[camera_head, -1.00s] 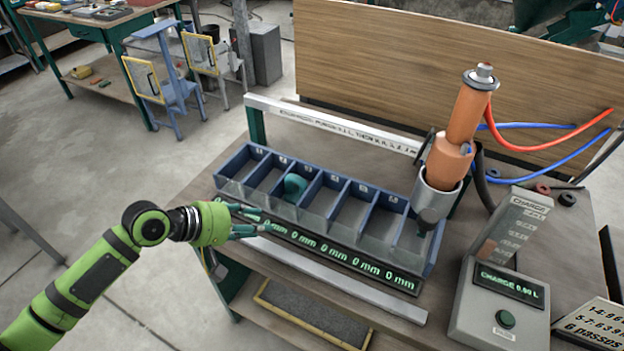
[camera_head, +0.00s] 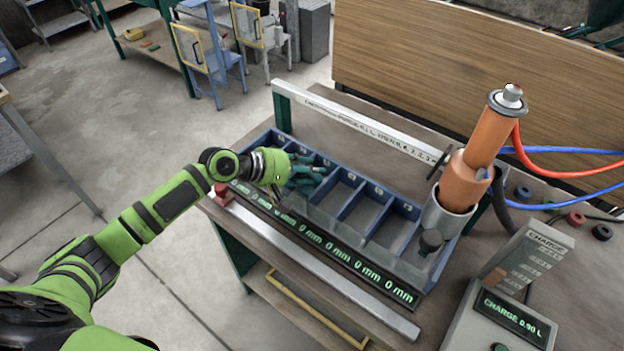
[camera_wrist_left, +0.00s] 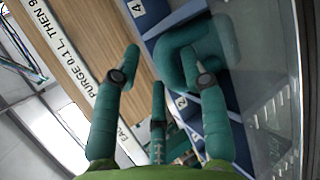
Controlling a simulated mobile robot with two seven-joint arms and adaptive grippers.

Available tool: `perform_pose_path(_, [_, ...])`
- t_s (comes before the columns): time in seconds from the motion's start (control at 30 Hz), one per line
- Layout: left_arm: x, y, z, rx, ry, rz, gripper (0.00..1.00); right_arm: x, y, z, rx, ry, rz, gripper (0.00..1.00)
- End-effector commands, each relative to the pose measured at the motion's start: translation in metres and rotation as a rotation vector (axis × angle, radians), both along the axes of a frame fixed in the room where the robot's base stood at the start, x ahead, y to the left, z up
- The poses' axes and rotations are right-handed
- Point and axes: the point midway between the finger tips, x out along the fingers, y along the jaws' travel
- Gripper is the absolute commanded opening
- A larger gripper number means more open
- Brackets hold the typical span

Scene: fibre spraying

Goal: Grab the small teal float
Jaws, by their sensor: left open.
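The teal float (camera_wrist_left: 178,48) is a thick, curved teal piece at the blue bin row in the left wrist view. In the head view it blends with my teal fingers, and I cannot separate it. My left gripper (camera_head: 312,178) is open over the left part of the blue bin row (camera_head: 372,178). In the left wrist view my left gripper (camera_wrist_left: 160,66) has its fingers spread; the right fingertip overlaps the float, and the left one is apart from it. I cannot tell whether any finger touches it. My right gripper is out of view.
An orange sprayer (camera_head: 468,170) stands in a grey holder at the bins' right end. A white labelled rail (camera_head: 350,122) runs behind the bins, and a clear front panel with a green display strip (camera_head: 330,247) runs before them. A charge box (camera_head: 500,310) stands front right.

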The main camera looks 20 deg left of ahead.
Motion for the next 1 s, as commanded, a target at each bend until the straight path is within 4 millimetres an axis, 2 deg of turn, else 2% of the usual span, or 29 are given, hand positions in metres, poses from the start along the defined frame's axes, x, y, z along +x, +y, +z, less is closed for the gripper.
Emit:
perform_pose_path(0.13, [0.000,0.000,-0.001,0.001,0.001,0.000,0.43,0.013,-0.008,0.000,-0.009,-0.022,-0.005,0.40])
perform_pose_path(0.23, [0.000,0.000,-0.001,0.001,0.001,0.000,0.03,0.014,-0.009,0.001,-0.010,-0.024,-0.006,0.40])
perform_pose_path(0.27, [0.000,0.000,-0.001,0.001,0.001,0.000,0.00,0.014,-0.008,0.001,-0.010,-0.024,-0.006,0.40])
perform_pose_path(0.77, [0.000,0.000,0.004,0.001,-0.001,-0.001,0.00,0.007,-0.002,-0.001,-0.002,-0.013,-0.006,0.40])
perform_pose_path(0.87, [0.000,0.000,0.012,0.000,-0.003,-0.002,0.00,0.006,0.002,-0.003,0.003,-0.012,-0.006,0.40])
perform_pose_path(1.0, [0.001,0.001,0.038,0.003,-0.011,-0.002,0.00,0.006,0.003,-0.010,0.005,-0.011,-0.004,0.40])
